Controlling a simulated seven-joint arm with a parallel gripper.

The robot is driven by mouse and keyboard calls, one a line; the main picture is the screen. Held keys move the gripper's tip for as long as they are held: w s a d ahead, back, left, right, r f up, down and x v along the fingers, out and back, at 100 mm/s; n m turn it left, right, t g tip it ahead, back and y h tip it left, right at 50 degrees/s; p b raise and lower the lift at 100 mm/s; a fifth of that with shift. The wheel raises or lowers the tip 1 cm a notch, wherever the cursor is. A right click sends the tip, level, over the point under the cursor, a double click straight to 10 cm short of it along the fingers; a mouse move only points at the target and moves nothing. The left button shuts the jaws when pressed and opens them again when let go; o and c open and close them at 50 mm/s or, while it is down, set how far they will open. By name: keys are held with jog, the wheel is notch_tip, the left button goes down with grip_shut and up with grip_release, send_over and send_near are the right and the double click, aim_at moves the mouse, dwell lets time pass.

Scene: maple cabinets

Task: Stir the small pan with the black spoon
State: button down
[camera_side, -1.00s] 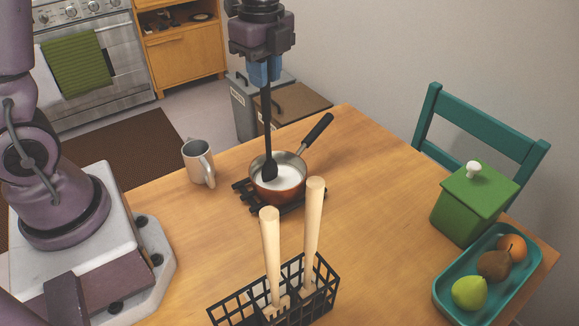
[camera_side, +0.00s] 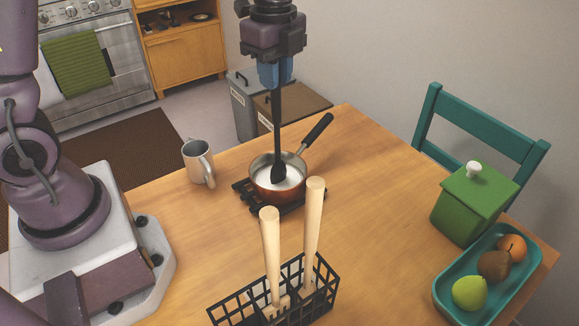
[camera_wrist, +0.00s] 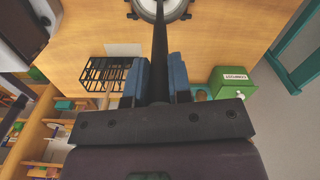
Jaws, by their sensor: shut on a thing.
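The small copper pan (camera_side: 265,188) stands on a black trivet (camera_side: 243,192) on the table, with its black handle pointing to the upper right. White contents show inside it. My gripper (camera_side: 276,74) is above the pan, shut on the black spoon (camera_side: 278,125). The spoon hangs upright and its head is down inside the pan, at the white contents. In the wrist view the spoon (camera_wrist: 159,50) runs between the blue fingers (camera_wrist: 159,80) to the pan (camera_wrist: 146,8), which is partly cut off at the top edge.
A grey mug (camera_side: 196,163) stands left of the pan. A black wire rack (camera_side: 322,292) with wooden utensils (camera_side: 270,250) is in front. A green canister (camera_side: 474,205) and a teal tray (camera_side: 447,302) of fruit are at right. The table between is clear.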

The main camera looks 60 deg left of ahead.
jog(key=shift+r, duration=6.1)
jog(key=shift+d, duration=0.1)
